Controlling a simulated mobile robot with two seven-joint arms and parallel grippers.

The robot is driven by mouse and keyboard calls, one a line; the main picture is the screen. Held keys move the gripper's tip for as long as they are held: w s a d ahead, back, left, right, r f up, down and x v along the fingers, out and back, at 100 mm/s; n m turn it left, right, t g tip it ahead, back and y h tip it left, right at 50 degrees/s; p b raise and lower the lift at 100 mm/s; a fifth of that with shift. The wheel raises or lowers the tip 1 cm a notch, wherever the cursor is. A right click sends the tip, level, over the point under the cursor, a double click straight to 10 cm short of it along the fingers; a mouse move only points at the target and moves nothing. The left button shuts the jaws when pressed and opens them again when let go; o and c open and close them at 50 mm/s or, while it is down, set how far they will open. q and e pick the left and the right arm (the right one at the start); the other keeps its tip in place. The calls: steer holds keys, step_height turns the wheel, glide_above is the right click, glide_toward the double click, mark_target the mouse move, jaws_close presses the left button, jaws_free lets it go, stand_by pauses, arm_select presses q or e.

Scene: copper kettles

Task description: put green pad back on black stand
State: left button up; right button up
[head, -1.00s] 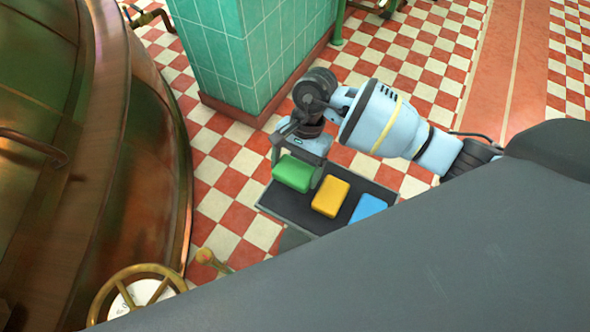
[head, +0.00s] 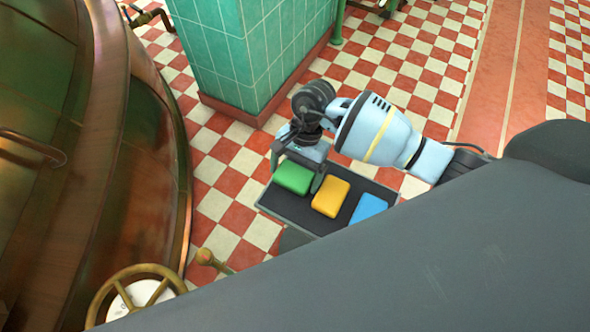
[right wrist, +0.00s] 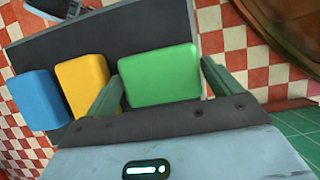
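The green pad (head: 292,178) is between the two fingers of my right gripper (head: 298,172), which look closed against its sides. The right wrist view shows the green pad (right wrist: 158,76) filling the space between the fingertips, with almost no gap. The pad is over the left end of the black stand (head: 300,222), level with the other pads. It looks to be at or very near the surface; contact beneath is hidden. The black stand (right wrist: 150,30) also shows behind the pads in the right wrist view. My left gripper is not in view.
A yellow pad (head: 331,197) and a blue pad (head: 369,208) lie on the stand to the right of the green one. A copper kettle (head: 120,150) stands at the left. A green tiled pillar (head: 235,55) rises behind. A brass handwheel (head: 140,290) is at lower left.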

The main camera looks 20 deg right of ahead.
steer(key=shift+r, duration=0.1)
steer(key=shift+r, duration=0.25)
steer(key=v, duration=1.1)
steer(key=shift+r+p, duration=0.35)
steer(key=shift+w+d, duration=0.1)
